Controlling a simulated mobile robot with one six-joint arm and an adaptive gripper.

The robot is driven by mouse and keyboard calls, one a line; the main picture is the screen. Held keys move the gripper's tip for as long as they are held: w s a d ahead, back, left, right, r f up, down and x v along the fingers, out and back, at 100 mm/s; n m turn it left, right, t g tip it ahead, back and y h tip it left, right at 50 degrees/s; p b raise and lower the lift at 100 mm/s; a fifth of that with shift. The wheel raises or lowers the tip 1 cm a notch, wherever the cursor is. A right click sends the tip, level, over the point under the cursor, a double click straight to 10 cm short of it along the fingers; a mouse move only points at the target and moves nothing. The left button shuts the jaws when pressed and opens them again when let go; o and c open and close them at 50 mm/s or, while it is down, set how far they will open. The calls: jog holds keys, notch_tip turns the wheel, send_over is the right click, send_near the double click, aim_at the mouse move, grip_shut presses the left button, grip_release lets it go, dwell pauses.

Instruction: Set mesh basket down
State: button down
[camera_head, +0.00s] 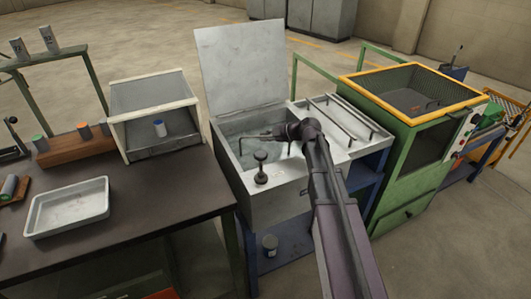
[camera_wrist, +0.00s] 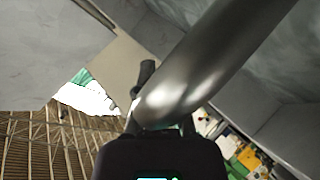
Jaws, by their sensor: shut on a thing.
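My gripper (camera_head: 287,133) reaches over the open metal tank (camera_head: 228,178), low near its rim. A thin dark rod (camera_head: 252,137) runs left from it and bends down over the tank; it looks like part of the mesh basket's handle. The basket's mesh body cannot be made out in either view; it may be down in the tank. In the wrist view a thick shiny metal bar (camera_wrist: 215,60) runs from the upper right to my gripper (camera_wrist: 140,100), which is shut on it. Grey tank walls surround it there.
The tank's lid (camera_head: 240,62) stands open behind. A rack with parallel rails (camera_head: 345,118) lies right of the tank, then a green cabinet with a yellow-framed top (camera_head: 415,95). A dark knob (camera_head: 261,168) stands at the tank's front. An empty tray (camera_head: 68,207) sits on the left bench.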

jog(key=shift+f, duration=0.35)
jog(key=shift+f+b, duration=2.1)
jog(key=shift+b, duration=0.2)
jog(key=shift+f, duration=0.2)
jog(key=c, duration=0.8)
grip_release()
jog(key=shift+r, duration=0.1)
jog(key=shift+o, duration=0.2)
jog(key=shift+r, duration=0.15)
jog(key=p+v, duration=0.3)
jog(key=v, duration=0.4)
jog(key=shift+d+p, duration=0.2)
jog(key=shift+p, duration=0.1)
jog(key=shift+s+r, duration=0.1)
